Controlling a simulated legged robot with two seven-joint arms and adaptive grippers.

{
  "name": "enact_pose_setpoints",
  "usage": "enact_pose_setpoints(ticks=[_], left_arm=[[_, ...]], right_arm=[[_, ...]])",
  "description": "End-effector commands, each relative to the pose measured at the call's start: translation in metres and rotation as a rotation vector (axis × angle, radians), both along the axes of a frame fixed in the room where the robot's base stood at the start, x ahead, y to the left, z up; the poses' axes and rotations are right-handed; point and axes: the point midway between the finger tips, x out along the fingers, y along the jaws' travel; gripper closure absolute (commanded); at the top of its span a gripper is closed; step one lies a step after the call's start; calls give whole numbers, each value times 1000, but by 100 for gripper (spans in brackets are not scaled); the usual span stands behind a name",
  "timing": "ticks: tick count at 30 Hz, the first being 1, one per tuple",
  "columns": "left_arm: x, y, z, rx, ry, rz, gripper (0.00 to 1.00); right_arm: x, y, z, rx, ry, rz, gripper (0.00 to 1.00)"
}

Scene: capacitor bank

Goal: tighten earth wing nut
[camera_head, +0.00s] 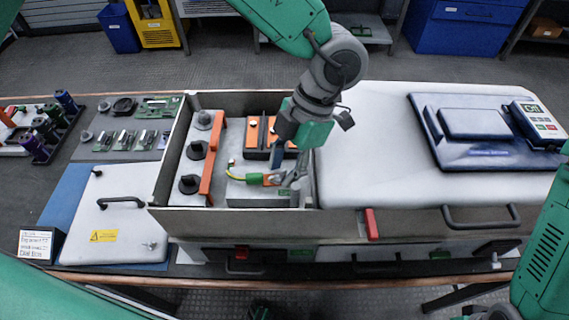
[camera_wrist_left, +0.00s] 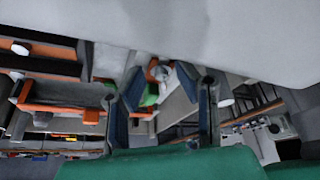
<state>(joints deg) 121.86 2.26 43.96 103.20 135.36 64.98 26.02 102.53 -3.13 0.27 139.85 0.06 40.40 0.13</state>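My left gripper (camera_head: 287,174) reaches down into the open bay of the grey cabinet (camera_head: 262,221), fingers pointing at the earth connection. A green-yellow earth cable (camera_head: 246,178) with an orange end (camera_head: 272,179) runs to the fingertips. The wing nut itself is hard to make out, being small and partly hidden by the fingers. In the left wrist view the two blue-grey fingers (camera_wrist_left: 170,85) stand apart, with a small grey rounded part (camera_wrist_left: 160,73) and green cable (camera_wrist_left: 150,96) between them. Contact cannot be told. My right gripper (camera_head: 495,313) is barely visible at the bottom right edge.
Orange bars (camera_head: 208,170) and black knobs (camera_head: 190,184) lie left of the fingers. The bay walls rise around them. A white cover (camera_head: 365,140) closes the right side. A removed panel (camera_head: 120,215) lies left. A tablet-like case (camera_head: 480,135) and meter (camera_head: 537,120) rest on the cover.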

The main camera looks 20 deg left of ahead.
Motion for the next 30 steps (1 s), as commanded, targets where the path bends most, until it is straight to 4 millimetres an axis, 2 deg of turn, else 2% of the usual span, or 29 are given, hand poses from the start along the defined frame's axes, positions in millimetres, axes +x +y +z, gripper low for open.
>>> enact_pose_setpoints(ticks=[1, 3, 14, 20, 30], left_arm=[[0, 0, 0, 0, 0, 0, 79], [0, 0, 0, 0, 0, 0, 100], [0, 0, 1, 0, 2, 15, 100], [0, 1, 3, 1, 6, 94, 100], [0, 4, 3, 1, 7, 327, 100]], right_arm=[[0, 0, 0, 0, 0, 0, 60], [0, 0, 0, 0, 0, 0, 60], [0, 0, 4, 0, 0, 0, 60], [0, 0, 19, 0, 0, 0, 60], [0, 0, 55, 0, 0, 0, 60]])
